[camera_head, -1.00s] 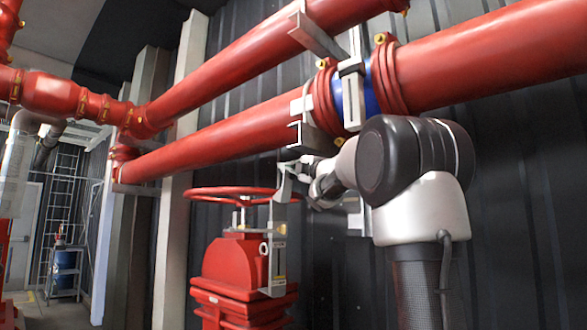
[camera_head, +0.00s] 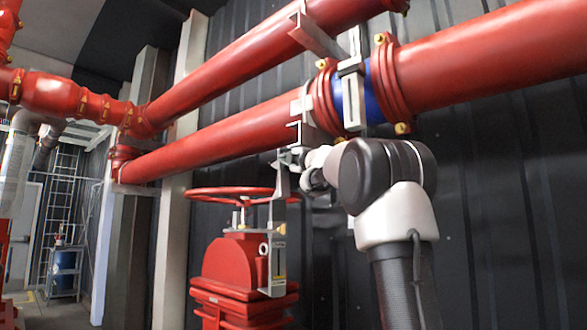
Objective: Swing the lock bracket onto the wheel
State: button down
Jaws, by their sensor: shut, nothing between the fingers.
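The red handwheel (camera_head: 225,192) sits level on top of the red valve body (camera_head: 230,265) at lower centre. The grey metal lock bracket (camera_head: 279,245) stands upright at the right side of the valve, its upper end beside the wheel's right rim. My gripper (camera_head: 283,160) is at the bracket's upper end, just right of the wheel and a little above it. It is shut with nothing held. The fingertips are small here, and I cannot tell whether they touch the bracket.
Red pipes (camera_head: 225,135) run across above the wheel, with a pipe support (camera_head: 303,115) close above my gripper. A dark corrugated wall (camera_head: 500,200) stands behind. A small rack with a blue drum (camera_head: 65,270) is far left. The space left of the valve is clear.

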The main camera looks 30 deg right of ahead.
jog(key=shift+s, duration=0.1)
jog(key=v, duration=1.2)
